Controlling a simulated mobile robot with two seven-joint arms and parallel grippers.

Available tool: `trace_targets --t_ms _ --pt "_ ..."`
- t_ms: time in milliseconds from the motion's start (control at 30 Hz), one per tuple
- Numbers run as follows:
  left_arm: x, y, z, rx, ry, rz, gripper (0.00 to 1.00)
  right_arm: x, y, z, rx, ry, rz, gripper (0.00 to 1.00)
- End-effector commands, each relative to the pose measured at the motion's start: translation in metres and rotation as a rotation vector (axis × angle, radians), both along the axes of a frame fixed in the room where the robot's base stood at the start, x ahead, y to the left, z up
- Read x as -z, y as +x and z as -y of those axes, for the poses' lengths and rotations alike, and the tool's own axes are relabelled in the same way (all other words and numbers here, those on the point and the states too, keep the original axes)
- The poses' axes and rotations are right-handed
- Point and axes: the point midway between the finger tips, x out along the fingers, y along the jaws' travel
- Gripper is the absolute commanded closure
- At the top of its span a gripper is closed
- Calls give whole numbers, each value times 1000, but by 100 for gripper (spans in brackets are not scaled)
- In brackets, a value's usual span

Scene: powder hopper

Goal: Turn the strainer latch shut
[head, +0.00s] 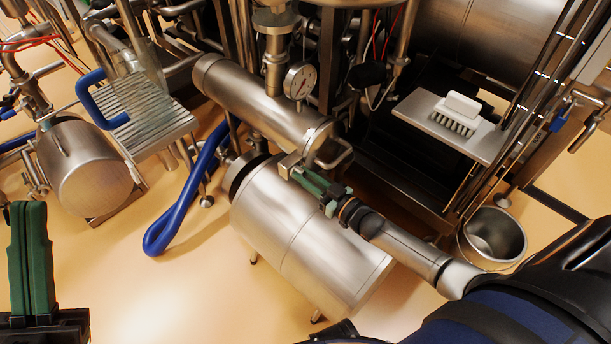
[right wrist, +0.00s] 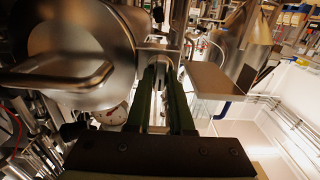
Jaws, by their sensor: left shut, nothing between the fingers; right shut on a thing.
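The strainer (head: 255,98) is a steel horizontal cylinder in the middle of the head view, with a round end cover and a bent bar handle (head: 342,155). The strainer latch (head: 288,163) is a small pale metal piece at the cover's lower left edge. My right gripper (head: 296,172) is shut on the latch. In the right wrist view the latch (right wrist: 158,54) sits between the green fingertips, beside the large round cover (right wrist: 85,55); its exact angle is hard to tell. My left gripper (head: 28,204) is shut and empty at the lower left, far from the strainer.
A large steel drum (head: 300,235) lies just below the strainer and my right arm. A pressure gauge (head: 299,82) stands above the strainer. A blue hose (head: 182,226) hangs to the left. A white brush (head: 460,108) rests on a steel shelf (head: 425,117) at right, above a bucket (head: 493,238).

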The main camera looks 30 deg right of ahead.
Motion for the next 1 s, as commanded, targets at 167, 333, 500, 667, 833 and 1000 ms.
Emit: trace_targets --t_ms 167,333,500,667,833,1000 --pt "0 0 0 0 0 0 100 0 -1 0 0 1 0 100" --pt "0 0 0 0 0 0 100 0 0 0 0 2 -1 68" --pt "0 0 0 -1 -1 0 100 0 0 0 0 2 -1 68" --pt "-4 0 0 -1 1 2 100 0 -8 3 1 2 -4 68" --pt "-15 -1 0 -7 9 9 100 -1 -37 13 1 1 -7 68" --pt "-27 -1 -1 -21 15 21 100 -1 -75 26 1 1 -7 68"
